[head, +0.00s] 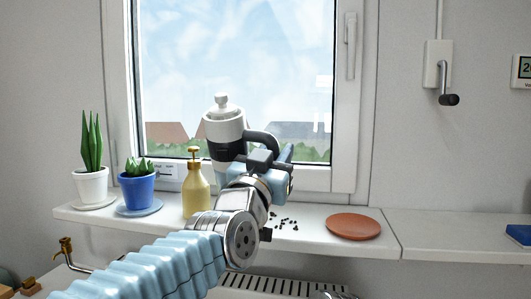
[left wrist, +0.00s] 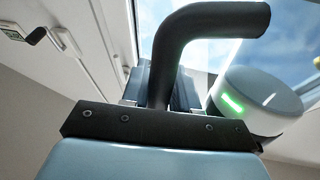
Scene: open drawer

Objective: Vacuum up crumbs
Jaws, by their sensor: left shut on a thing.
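The handheld vacuum (head: 224,130) is white and black with a dark curved handle and is held above the window sill, in front of the window. My left gripper (head: 270,165) is shut on its handle. In the left wrist view the dark handle (left wrist: 205,20) rises from between my fingers, and the vacuum's grey-white body with a green light (left wrist: 255,95) is at the right. Dark crumbs (head: 284,223) lie scattered on the sill, right of my wrist and left of the terracotta saucer. My arm may hide some crumbs. My right gripper is not seen.
On the sill (head: 370,249) stand a white-potted plant (head: 91,185), a blue-potted plant (head: 137,191) and a yellow pump bottle (head: 196,190), left of the vacuum. The terracotta saucer (head: 353,227) lies right of the crumbs. A blue object (head: 519,235) lies at far right; the sill between is clear.

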